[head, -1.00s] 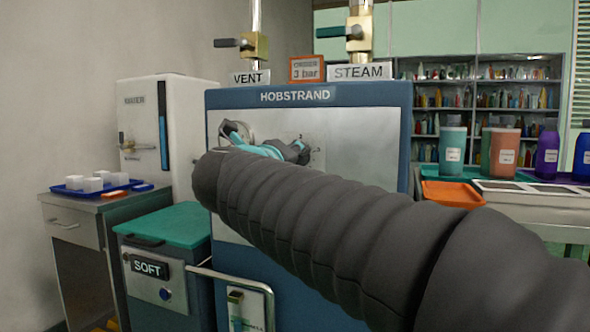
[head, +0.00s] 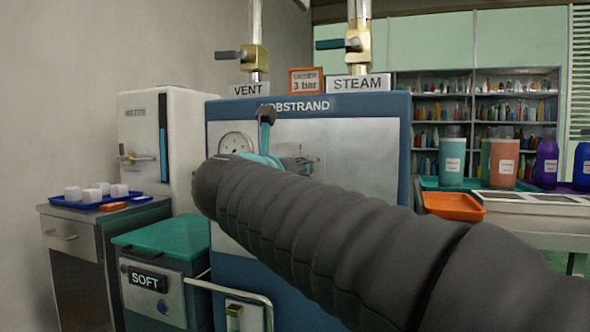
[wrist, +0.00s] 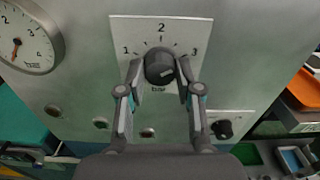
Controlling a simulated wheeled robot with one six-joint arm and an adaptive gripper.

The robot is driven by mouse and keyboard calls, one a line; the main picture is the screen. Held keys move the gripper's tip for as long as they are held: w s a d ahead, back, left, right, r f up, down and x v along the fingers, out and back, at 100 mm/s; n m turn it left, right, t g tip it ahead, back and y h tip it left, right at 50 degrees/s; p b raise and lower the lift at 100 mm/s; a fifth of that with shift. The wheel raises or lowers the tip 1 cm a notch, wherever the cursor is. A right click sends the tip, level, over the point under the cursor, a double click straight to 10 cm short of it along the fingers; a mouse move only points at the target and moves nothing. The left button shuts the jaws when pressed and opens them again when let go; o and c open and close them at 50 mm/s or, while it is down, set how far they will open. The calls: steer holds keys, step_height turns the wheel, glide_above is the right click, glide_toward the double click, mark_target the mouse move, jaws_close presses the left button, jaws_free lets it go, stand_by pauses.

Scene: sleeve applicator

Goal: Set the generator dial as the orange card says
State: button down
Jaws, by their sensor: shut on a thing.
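The orange card (head: 306,81) stands on top of the blue generator (head: 390,104) and reads "3 bar". The dial (wrist: 160,67) is a round black knob on a white plate marked 1 at left, 2 at top and 3 at right, with "bar" below. My gripper (wrist: 160,72) is shut on the dial, one finger on each side. A short pale mark shows on the knob's face, right of its middle; I cannot tell exactly which number it points to. In the head view my arm and gripper (head: 268,150) hide most of the dial.
A round pressure gauge (wrist: 27,37) with a red needle sits left of the dial; the needle points down. A smaller black knob (wrist: 222,129) is at lower right. VENT (head: 249,91) and STEAM (head: 361,84) signs stand on top, by lever valves. A green-lidded SOFT unit (head: 165,240) is at left.

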steer(key=shift+m, duration=0.5)
steer(key=shift+f, duration=0.1)
steer(key=c, duration=0.8)
jaws_free()
steer(key=shift+o, duration=0.2)
steer(key=v, duration=1.2)
